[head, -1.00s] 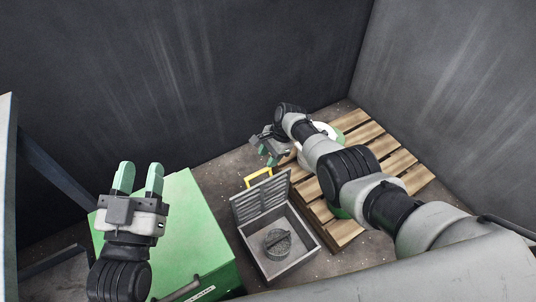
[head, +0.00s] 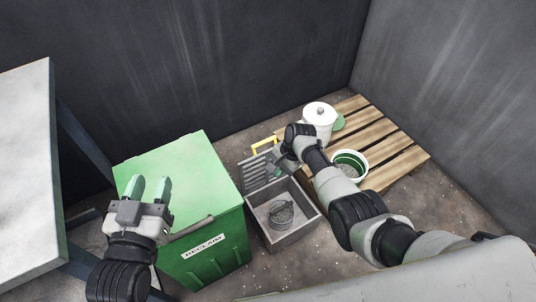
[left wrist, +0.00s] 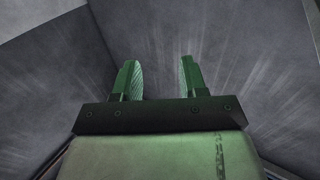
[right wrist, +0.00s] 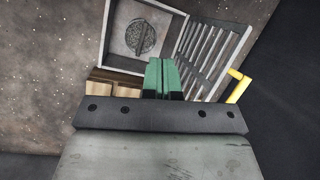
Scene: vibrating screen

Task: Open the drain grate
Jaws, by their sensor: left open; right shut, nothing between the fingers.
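The grey slatted drain grate (head: 256,170) stands raised at the back edge of the open drain box (head: 297,238). Its yellow handle (head: 264,143) is at the top. A round strainer basket (head: 281,213) lies in the box. My right gripper (head: 273,170) is shut and empty, close by the grate's right side; contact cannot be told. In the right wrist view its fingertips (right wrist: 162,64) overlap the corner between the box and the grate (right wrist: 207,50); the yellow handle (right wrist: 238,85) is to the right. My left gripper (head: 147,187) is open and empty in front of the green bin.
A green bin (head: 195,165) labelled RECLAIM stands left of the drain box. A pale tabletop (head: 25,170) is at far left. Dark walls close the back.

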